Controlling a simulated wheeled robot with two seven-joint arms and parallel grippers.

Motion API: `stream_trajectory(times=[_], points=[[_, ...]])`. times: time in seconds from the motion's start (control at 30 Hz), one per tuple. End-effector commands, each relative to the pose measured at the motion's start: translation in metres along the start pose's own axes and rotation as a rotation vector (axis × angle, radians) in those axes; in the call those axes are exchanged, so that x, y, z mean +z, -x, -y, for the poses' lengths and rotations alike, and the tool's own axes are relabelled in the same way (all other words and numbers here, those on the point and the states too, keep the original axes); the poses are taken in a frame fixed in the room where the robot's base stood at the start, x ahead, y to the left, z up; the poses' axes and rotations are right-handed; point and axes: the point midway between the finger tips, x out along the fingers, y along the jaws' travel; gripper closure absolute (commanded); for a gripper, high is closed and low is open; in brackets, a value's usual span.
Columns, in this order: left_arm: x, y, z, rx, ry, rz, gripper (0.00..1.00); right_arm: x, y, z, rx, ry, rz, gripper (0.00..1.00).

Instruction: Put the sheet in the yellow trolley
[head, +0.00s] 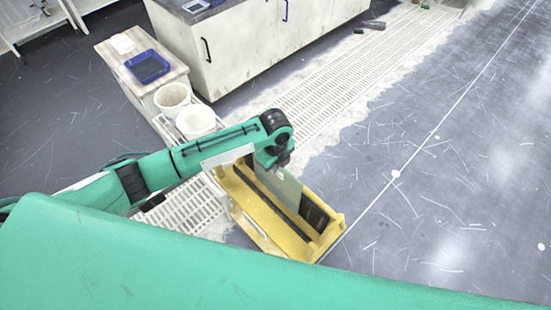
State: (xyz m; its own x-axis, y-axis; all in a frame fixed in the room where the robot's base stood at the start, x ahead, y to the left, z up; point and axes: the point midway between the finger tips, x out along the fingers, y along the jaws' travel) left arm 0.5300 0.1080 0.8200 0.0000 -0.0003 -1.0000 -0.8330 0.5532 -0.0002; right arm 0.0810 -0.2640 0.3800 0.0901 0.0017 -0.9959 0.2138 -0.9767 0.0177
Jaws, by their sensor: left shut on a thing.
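The yellow trolley (251,229) stands on the floor in the middle of the head view, a long open box lying at a slant. My left gripper (277,166) is above its far end, pointing down, and is shut on the sheet (284,185). The sheet is a flat grey-green panel that hangs upright from the gripper, with its lower part inside the trolley's outline. I cannot tell whether its lower edge touches the trolley's floor. A dark panel (314,216) stands in the trolley's right part. My right gripper is not in view.
Two white buckets (195,121) and a low bench (113,58) with a blue tray (147,66) are at the upper left. A white cabinet (240,50) stands behind. Pale floor grating (335,78) runs past the trolley. The grey floor (440,180) on the right is clear apart from scattered scraps.

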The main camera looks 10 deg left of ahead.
Motion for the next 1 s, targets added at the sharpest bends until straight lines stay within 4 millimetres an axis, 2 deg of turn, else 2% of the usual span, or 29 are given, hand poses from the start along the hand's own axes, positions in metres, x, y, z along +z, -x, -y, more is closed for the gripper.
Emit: stream_trajectory(times=[0.33,0.73,0.8,0.87,1.0], points=[[0.000,-0.037,0.001,-0.002,0.000,0.000,1.00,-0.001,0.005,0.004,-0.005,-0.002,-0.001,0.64],[0.000,-0.042,0.001,-0.003,0.000,0.000,1.00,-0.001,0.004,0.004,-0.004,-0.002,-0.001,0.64],[0.000,-0.044,0.000,0.001,0.000,0.000,0.83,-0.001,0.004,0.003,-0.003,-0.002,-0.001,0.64],[0.000,-0.043,0.000,0.001,0.000,0.000,0.71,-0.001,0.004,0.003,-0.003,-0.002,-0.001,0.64],[0.000,-0.043,-0.001,0.001,0.000,0.000,0.71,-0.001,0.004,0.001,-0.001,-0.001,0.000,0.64]])
